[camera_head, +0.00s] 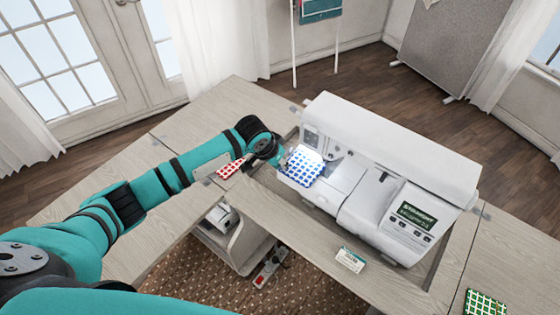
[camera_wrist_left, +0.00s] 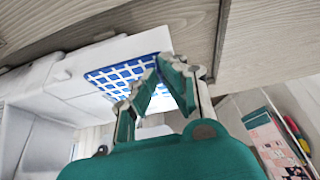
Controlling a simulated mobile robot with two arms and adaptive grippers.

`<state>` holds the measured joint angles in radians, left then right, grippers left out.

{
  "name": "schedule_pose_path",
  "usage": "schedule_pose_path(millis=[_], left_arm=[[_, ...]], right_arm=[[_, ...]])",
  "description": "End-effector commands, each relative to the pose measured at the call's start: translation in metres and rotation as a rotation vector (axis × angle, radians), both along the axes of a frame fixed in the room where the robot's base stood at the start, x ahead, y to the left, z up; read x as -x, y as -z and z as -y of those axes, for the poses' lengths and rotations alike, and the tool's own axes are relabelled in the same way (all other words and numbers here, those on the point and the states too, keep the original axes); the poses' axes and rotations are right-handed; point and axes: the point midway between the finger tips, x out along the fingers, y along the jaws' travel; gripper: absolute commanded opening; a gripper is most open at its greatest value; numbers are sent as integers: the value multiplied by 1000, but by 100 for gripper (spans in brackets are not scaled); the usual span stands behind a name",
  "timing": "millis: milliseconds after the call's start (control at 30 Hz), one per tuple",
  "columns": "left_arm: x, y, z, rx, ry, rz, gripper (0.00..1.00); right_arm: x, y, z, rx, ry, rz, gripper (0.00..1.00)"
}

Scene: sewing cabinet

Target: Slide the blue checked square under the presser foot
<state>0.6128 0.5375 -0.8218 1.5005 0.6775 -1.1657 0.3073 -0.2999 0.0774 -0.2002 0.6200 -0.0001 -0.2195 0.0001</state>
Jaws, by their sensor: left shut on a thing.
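The blue checked square (camera_head: 303,166) lies on the bed at the left end of the white sewing machine (camera_head: 395,145), under the head end. My left gripper (camera_head: 284,161) is at its left edge. In the left wrist view the fingers (camera_wrist_left: 160,84) are shut on an edge of the blue checked square (camera_wrist_left: 118,76), which lies flat and spreads out to the left. The presser foot is too small and bright to make out under the machine's head, so I cannot tell how the cloth's far edge sits against it. My right gripper is not in view.
A red checked piece (camera_head: 229,169) lies on the table just left of my left wrist. A green checked piece (camera_head: 485,303) is at the lower right. A small white card (camera_head: 350,259) lies in front of the machine. The wooden table (camera_head: 285,225) has clear room in front.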

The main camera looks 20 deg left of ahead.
Motion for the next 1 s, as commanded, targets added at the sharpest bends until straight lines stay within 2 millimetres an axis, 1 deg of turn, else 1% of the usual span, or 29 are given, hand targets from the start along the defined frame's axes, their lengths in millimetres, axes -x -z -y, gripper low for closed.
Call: schedule_pose_path(millis=[200, 467, 700, 1000], left_arm=[[-1, 4, 1, 1, -1, 1, 0], [-1, 3, 1, 0, -1, 0, 0], [-2, 3, 1, 1, 0, 0, 0], [-2, 5, 1, 0, 0, 0, 0]], right_arm=[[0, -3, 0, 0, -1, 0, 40], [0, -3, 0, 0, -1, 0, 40], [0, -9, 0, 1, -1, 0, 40], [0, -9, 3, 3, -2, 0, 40]])
